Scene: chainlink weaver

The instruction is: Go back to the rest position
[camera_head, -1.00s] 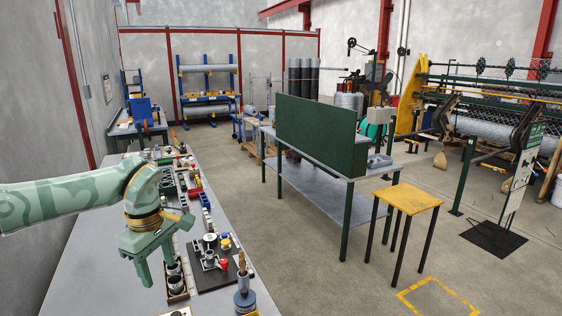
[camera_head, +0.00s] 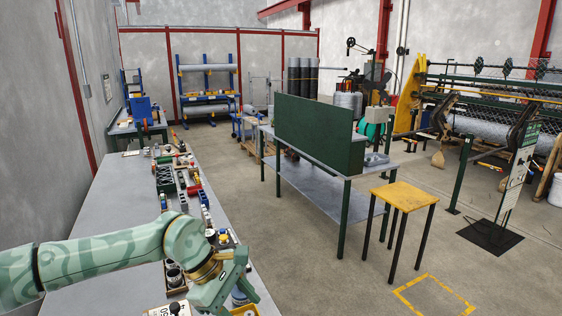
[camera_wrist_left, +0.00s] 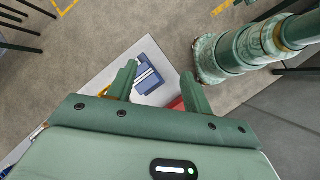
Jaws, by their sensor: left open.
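My left gripper (camera_head: 240,302) is low in the head view, over the near right corner of the long grey workbench (camera_head: 112,218). Its arm comes in from the left across the bench. In the left wrist view the two fingers of the left gripper (camera_wrist_left: 159,74) stand apart, with nothing held between them. Beyond them a blue striped object (camera_wrist_left: 148,72) lies near the corner of the bench top. My arm hides part of the items at the near end of the bench. My right gripper is in neither view.
A narrow bench with a green panel (camera_head: 315,132) stands to the right, with a yellow-topped stool (camera_head: 404,196) before it. A yellow floor outline (camera_head: 436,297) lies nearer. Small tools and parts line the workbench's right side. Open concrete floor (camera_head: 300,255) lies between the benches.

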